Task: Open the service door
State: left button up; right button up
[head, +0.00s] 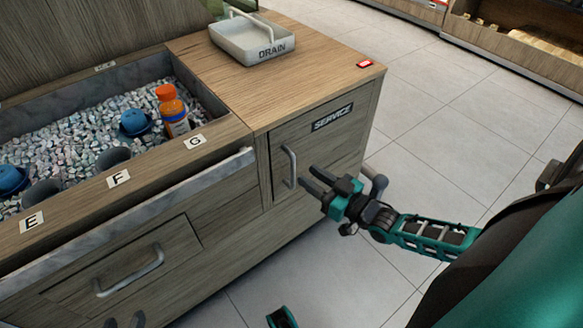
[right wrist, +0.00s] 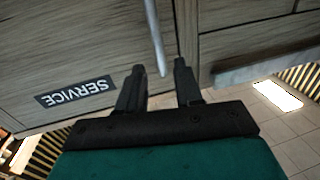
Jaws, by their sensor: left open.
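The service door (head: 318,150) is a wood-grain panel at the counter's right end, shut, with a dark SERVICE label (head: 332,118). Its upright metal handle (head: 289,167) is on the door's left side. My right gripper (head: 307,178) is just right of the handle, fingers pointing at it. In the right wrist view, the handle (right wrist: 155,35) shows between the spread fingertips of the right gripper (right wrist: 157,68); I cannot tell whether they touch it. The label also shows there (right wrist: 75,92). My left gripper (head: 125,321) shows only as dark fingertips at the bottom edge.
A drawer with a metal handle (head: 130,272) is left of the door. A metal ledge (head: 150,213) runs above it. Tiled floor (head: 440,130) is clear to the right.

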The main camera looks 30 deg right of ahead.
jog(key=b, duration=0.2)
send_over(293, 186)
jog(key=shift+w+d, duration=0.15)
jog(key=shift+w, duration=0.15)
grip_shut()
dwell(0.4)
